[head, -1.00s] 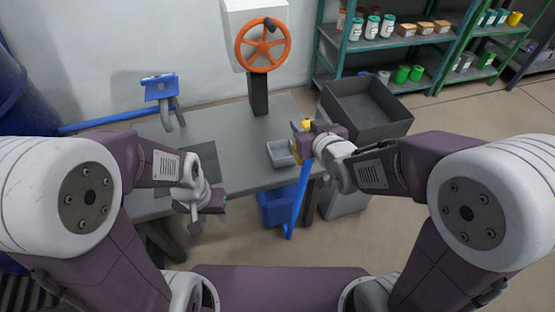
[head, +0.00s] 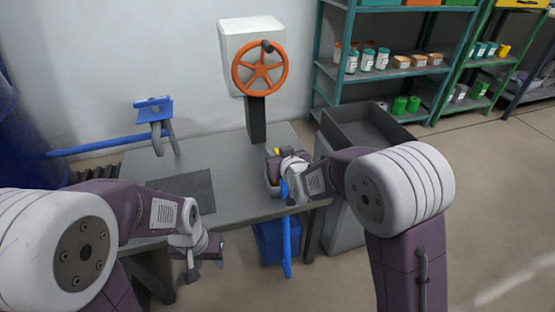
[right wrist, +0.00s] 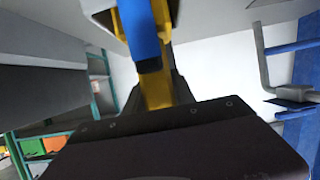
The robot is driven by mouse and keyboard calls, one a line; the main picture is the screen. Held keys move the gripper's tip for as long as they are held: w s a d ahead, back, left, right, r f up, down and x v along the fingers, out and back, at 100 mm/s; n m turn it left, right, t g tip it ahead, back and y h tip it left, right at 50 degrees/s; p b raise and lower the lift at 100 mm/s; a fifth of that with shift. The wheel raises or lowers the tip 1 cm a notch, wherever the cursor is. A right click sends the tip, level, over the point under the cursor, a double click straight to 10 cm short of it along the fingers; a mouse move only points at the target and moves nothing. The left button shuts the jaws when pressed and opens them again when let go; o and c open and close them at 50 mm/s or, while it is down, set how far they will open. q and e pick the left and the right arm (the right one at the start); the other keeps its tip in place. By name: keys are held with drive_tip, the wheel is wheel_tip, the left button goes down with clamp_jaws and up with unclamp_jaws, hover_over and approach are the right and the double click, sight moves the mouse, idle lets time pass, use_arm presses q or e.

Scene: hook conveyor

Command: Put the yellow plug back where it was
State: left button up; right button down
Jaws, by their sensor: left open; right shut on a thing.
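The yellow plug (head: 277,151) shows only as a small patch at my right gripper (head: 274,164), over the right part of the table. The right gripper is shut on it; the wrist hides most of the hold. In the right wrist view a yellow part (right wrist: 155,88) stands in front of the jaws, with a blue bar (right wrist: 138,30) across it. My left gripper (head: 203,256) is open and empty in front of the table's front edge. A blue bracket with a grey hook (head: 154,110) stands at the table's back left.
An orange handwheel (head: 259,68) stands behind the grey table (head: 235,165). A dark bin (head: 362,128) stands right of the table. A blue bin (head: 270,240) is below the front edge. Shelves (head: 385,75) stand at the back right. The table's middle is clear.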

drive_tip(key=shift+f, duration=0.45)
drive_tip(key=c, duration=1.1)
unclamp_jaws()
use_arm(q)
drive_tip(key=shift+f, duration=0.35)
use_arm(e)
drive_tip(key=shift+o, duration=0.2)
drive_tip(key=shift+s+r+p, duration=0.1)
drive_tip(key=shift+r+p, duration=0.25)
use_arm(q)
wheel_tip(320, 180, up, 4)
drive_tip(key=p, duration=0.3)
drive_tip(key=shift+p, duration=0.3)
use_arm(e)
drive_tip(key=v, duration=1.1)
drive_tip(key=shift+s+d, duration=0.15)
drive_tip(key=shift+s, duration=0.25)
